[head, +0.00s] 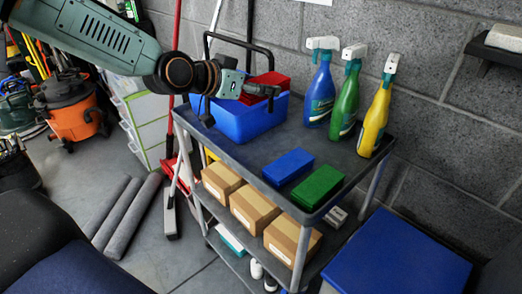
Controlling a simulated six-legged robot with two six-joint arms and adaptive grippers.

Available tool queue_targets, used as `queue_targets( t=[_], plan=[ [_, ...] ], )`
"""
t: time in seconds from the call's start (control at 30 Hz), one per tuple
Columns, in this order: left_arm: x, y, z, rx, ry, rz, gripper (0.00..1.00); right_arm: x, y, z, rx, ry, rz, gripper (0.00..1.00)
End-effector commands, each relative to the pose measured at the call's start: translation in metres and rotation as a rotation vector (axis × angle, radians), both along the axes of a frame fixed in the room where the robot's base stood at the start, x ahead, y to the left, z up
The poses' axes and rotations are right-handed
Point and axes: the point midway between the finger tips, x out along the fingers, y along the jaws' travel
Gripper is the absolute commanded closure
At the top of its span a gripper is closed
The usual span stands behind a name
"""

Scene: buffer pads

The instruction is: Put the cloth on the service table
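The grey service table (228,146) is a tiered cart against the block wall. A blue bin (243,124) with a dark handle stands at its left end. Red items (268,84) show inside the bin; I cannot tell whether either is a cloth. No clearly recognisable cloth shows elsewhere. My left gripper (266,91) reaches in from the upper left, over or in front of the bin. Its fingers are small and dark, and I cannot tell whether they are open or hold anything. My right gripper is out of view.
A blue pad (289,166) and a green pad (318,187) lie on the cart's top. Blue, green and yellow spray bottles (345,100) stand along its back. Cardboard boxes (254,209) fill the middle shelf. Bare top remains between bin, pads and bottles.

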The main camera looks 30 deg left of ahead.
Motion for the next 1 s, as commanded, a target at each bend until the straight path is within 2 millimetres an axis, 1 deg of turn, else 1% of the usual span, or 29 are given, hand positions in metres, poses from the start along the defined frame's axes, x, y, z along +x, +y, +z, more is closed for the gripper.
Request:
queue_targets(
  t=[0.03,0.1,0.4,0.5,0.6,0.83,1.0],
  plan=[
    [0.0,0.0,-0.016,0.0,0.004,0.001,0.71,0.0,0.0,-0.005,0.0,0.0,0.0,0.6],
    [0.0,0.0,-0.033,0.002,0.005,0.0,0.71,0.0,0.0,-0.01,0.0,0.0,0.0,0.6],
    [0.0,0.0,-0.102,0.001,0.005,-0.001,0.71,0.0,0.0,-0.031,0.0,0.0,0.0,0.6],
    [0.0,0.0,-0.121,0.002,0.002,-0.002,0.71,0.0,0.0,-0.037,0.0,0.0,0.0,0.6],
    [0.0,0.0,-0.132,0.0,0.001,0.0,0.71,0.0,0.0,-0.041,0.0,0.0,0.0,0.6],
    [0.0,0.0,-0.145,0.002,-0.001,-0.001,0.71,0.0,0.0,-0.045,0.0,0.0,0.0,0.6],
    [0.0,0.0,-0.172,0.0,0.002,-0.001,0.71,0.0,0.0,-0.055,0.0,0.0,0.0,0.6]
  ],
)
